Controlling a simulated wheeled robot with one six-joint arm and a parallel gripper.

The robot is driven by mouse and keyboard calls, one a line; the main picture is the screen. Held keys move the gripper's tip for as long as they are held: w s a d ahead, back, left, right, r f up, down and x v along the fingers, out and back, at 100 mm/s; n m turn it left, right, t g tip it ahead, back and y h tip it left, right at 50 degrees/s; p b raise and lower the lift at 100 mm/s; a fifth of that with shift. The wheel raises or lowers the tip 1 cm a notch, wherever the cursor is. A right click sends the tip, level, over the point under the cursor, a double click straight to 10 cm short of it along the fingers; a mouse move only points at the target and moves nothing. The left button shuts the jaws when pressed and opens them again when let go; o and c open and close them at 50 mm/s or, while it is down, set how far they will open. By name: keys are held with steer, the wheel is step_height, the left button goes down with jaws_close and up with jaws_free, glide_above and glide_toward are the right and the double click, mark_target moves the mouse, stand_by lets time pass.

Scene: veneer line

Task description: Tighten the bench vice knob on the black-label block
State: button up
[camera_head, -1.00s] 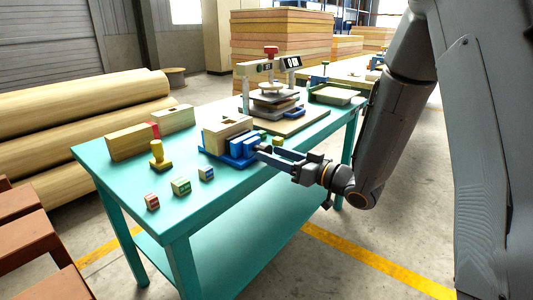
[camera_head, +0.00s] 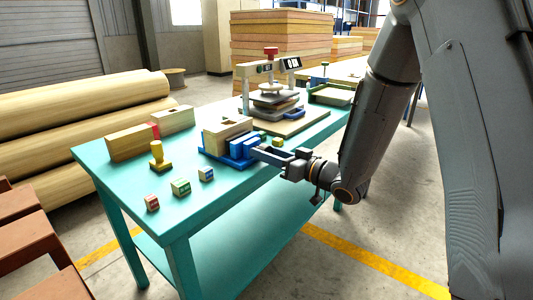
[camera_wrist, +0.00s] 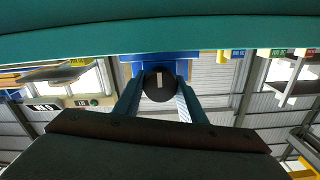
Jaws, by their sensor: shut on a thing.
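The blue bench vice (camera_head: 243,146) stands on the teal table and holds a light wooden block (camera_head: 222,131). I cannot make out a black label on the block. My gripper (camera_head: 262,152) reaches in from the right at the vice's near right end. In the wrist view, my gripper (camera_wrist: 159,95) has one finger on each side of a round dark knob (camera_wrist: 158,84) with a white mark. It is shut on this knob, in front of the blue vice body (camera_wrist: 160,60). The knob is hidden behind the fingers in the head view.
On the teal table (camera_head: 125,182) stand small red (camera_head: 152,203), green (camera_head: 180,187) and blue (camera_head: 206,174) labelled cubes, a yellow stamp-like piece (camera_head: 158,157) and wooden blocks (camera_head: 130,143). A press-like rig (camera_head: 271,88) stands behind the vice.

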steer(key=m+p, duration=0.3)
steer(key=p, duration=0.1)
steer(key=shift+r+m, duration=0.15)
steer(key=shift+m, duration=0.25)
steer(key=m+p, duration=0.4)
steer(key=shift+a+m, duration=0.1)
steer(key=shift+m, duration=0.2)
stand_by(0.3)
steer(key=o, duration=1)
steer(key=shift+o, duration=0.2)
